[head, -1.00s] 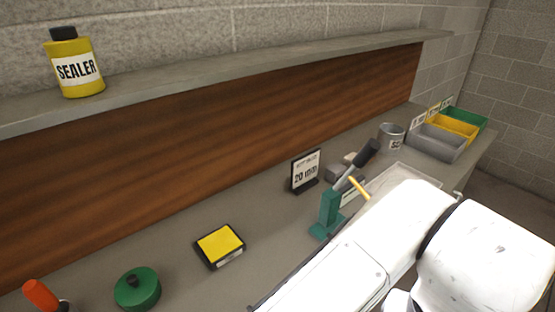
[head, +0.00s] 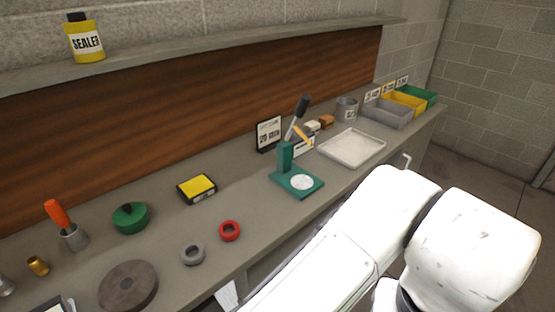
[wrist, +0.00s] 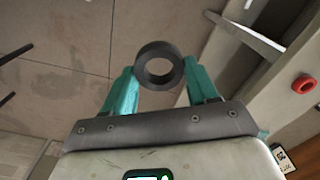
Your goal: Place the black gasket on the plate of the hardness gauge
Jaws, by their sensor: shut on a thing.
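The black gasket (wrist: 142,66) is a thick dark ring. In the wrist view it sits between the teal fingertips of my gripper (wrist: 158,68), which is shut on it and holds it clear of the bench, over the floor. In the head view the gripper and gasket do not show; only my white arm does. The hardness gauge (head: 285,158) is a green stand with a black-gripped lever, on the bench right of centre. Its round white plate (head: 302,182) lies on the green base and is bare.
A red ring (head: 230,231) and a grey ring (head: 193,254) lie left of the gauge, with a brown disc (head: 128,286) further left. A shallow tray (head: 351,147) lies right of the gauge. A sign (head: 268,134) stands behind it. The bench in front of the gauge is clear.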

